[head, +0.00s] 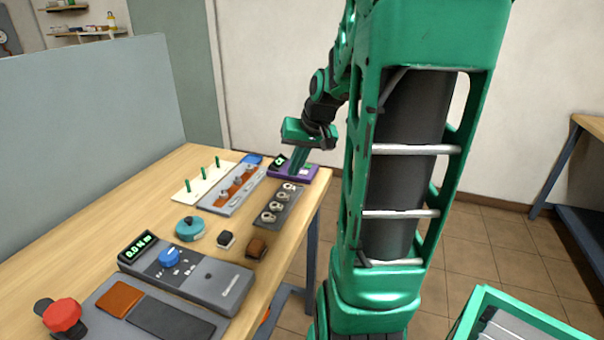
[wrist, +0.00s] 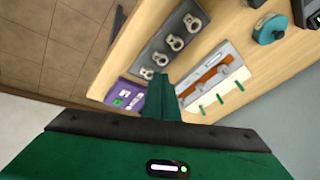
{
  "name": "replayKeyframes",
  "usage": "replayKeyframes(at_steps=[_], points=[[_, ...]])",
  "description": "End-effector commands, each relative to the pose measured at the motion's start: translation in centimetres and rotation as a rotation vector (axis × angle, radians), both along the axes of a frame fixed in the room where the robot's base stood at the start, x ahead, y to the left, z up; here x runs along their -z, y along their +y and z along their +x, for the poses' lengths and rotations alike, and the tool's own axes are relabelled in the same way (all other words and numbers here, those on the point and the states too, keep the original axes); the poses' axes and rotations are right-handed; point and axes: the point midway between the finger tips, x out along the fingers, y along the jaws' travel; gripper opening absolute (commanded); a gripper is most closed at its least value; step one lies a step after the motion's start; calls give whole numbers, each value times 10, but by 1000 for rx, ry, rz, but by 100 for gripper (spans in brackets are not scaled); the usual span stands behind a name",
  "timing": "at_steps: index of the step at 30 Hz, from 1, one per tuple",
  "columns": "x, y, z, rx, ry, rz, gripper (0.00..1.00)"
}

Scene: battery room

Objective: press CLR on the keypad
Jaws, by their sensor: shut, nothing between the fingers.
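The purple keypad (head: 281,173) lies at the far right corner of the table, with a small dark display with green characters at its left end. It also shows in the wrist view (wrist: 128,87), left of my fingers, with pale keys and a green key. The key labels are too small to read, so I cannot tell which is CLR. My gripper (head: 294,172) points down at the keypad, its green fingers shut and empty. In the wrist view the shut fingers (wrist: 161,80) hide part of the keypad's right side. I cannot tell whether the fingertips touch it.
A dark plate with several pale rings (head: 278,205) lies just nearer than the keypad. A grey rail (head: 235,190) and a cream board with green pegs (head: 203,181) lie to the left. A teal disc (head: 190,229) and a grey meter (head: 220,285) are nearer.

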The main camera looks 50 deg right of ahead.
Motion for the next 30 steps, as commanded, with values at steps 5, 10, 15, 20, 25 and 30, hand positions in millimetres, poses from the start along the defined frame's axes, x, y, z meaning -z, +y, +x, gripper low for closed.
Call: replayKeyframes(at_steps=[5,10,15,20,25,30], points=[[-7,-60,40,61,-164,37,0],[-18,-103,60,105,-297,67,0],[-25,-124,67,126,-367,82,0],[-27,-128,68,130,-383,84,0],[-27,-127,68,130,-381,84,0],[-24,-127,68,130,-380,85,0]])
